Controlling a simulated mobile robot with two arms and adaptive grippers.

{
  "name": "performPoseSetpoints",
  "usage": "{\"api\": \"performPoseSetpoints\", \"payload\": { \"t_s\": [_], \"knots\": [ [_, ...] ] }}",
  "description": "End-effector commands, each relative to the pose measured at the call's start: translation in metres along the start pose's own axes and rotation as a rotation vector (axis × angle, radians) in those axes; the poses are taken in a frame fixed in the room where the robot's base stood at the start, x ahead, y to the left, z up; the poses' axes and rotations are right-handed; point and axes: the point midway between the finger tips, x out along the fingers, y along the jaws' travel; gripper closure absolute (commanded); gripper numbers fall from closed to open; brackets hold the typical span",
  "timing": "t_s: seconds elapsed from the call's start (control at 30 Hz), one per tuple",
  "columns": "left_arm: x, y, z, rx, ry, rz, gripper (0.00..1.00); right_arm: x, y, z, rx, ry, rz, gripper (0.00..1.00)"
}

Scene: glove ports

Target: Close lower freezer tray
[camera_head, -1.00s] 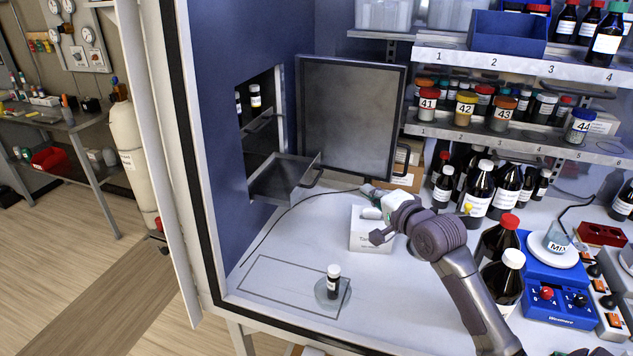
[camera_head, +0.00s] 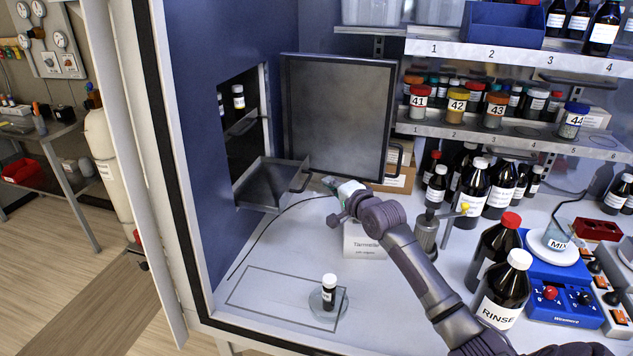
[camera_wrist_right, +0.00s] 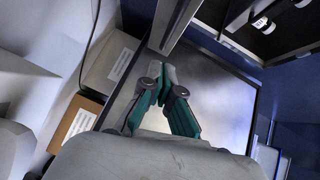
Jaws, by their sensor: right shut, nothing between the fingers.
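The lower freezer tray (camera_head: 262,187) is a grey metal drawer. It sticks out of the opening in the blue wall in the head view, with a dark handle (camera_head: 301,181) on its front. My right gripper (camera_head: 328,182) is shut and empty, just to the right of the handle. I cannot tell if it touches it. In the right wrist view its green fingers (camera_wrist_right: 166,74) are together in front of a grey metal panel. My left gripper is not in view.
The freezer door (camera_head: 340,115) stands open behind the tray. A white box (camera_head: 364,242) sits below my right wrist. A small vial (camera_head: 329,287) stands on a round dish at the front.

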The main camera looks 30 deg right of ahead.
Motion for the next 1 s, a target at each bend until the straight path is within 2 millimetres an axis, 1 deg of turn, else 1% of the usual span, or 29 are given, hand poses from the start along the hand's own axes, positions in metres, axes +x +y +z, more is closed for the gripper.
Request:
{"api": "performPoseSetpoints", "payload": {
  "t_s": [0.03,0.1,0.3,0.53,0.7,0.8,0.87,1.0],
  "knots": [
    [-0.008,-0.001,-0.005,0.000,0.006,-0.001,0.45,0.006,-0.004,0.007,0.004,-0.002,0.000,1.00],
    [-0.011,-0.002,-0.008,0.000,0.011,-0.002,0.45,0.013,-0.003,0.015,0.003,-0.002,0.000,1.00],
    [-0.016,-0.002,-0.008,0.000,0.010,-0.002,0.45,0.024,-0.001,0.026,0.000,0.000,0.000,1.00],
    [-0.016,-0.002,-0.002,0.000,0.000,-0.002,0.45,0.026,0.001,0.029,-0.001,0.000,-0.001,1.00],
    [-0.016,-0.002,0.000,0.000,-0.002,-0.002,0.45,0.026,0.000,0.029,0.000,-0.001,0.000,1.00],
    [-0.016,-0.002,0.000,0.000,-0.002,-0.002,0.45,0.029,-0.001,0.032,0.002,-0.001,-0.001,1.00],
    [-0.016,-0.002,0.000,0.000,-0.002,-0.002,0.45,0.034,-0.003,0.037,0.005,-0.002,-0.002,1.00],
    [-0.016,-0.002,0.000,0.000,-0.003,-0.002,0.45,0.052,-0.009,0.056,0.009,-0.005,-0.003,1.00]
  ]
}}
